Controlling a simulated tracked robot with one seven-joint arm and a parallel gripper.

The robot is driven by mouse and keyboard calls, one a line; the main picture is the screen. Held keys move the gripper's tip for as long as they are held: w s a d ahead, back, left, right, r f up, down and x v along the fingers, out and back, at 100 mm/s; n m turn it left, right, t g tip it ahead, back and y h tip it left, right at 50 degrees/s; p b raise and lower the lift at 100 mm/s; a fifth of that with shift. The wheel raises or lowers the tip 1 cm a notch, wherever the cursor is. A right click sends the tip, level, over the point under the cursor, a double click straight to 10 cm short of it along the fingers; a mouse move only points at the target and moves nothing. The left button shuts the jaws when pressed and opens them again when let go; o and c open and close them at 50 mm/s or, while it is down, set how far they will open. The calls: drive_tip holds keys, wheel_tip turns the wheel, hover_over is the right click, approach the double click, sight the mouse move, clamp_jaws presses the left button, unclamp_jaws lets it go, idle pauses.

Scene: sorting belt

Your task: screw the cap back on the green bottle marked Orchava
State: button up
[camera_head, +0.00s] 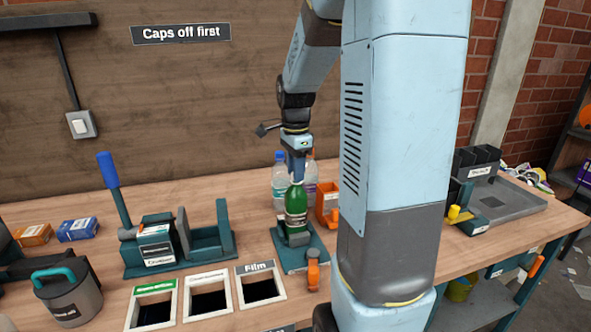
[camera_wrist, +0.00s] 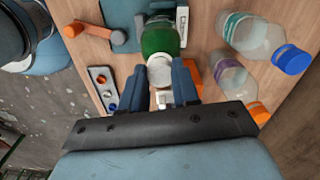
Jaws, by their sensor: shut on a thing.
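The green bottle (camera_head: 296,205) stands upright in a teal holder (camera_head: 290,262) with an orange handle on the bench. Its label is too small to read. In the wrist view the green bottle (camera_wrist: 160,36) lies just beyond my fingertips. My gripper (camera_head: 297,172) is directly above the bottle, pointing down. In the wrist view my gripper (camera_wrist: 160,88) is shut on a whitish round cap (camera_wrist: 160,70), which is in line with the bottle's mouth. I cannot tell whether the cap sits on the thread.
Two clear bottles, one blue-capped (camera_wrist: 255,38) and one orange-capped (camera_wrist: 232,82), stand close behind the green bottle. An orange bin (camera_head: 328,203) is beside them. Bins, including one labelled Film (camera_head: 257,267), line the front.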

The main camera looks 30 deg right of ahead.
drive_tip(key=m, duration=0.4)
drive_tip(key=shift+m, duration=0.5)
drive_tip(key=m, duration=0.3)
drive_tip(key=shift+m, duration=1.1)
drive_tip(key=shift+m, duration=0.7)
drive_tip(key=m, duration=0.3)
drive_tip(key=shift+m, duration=0.4)
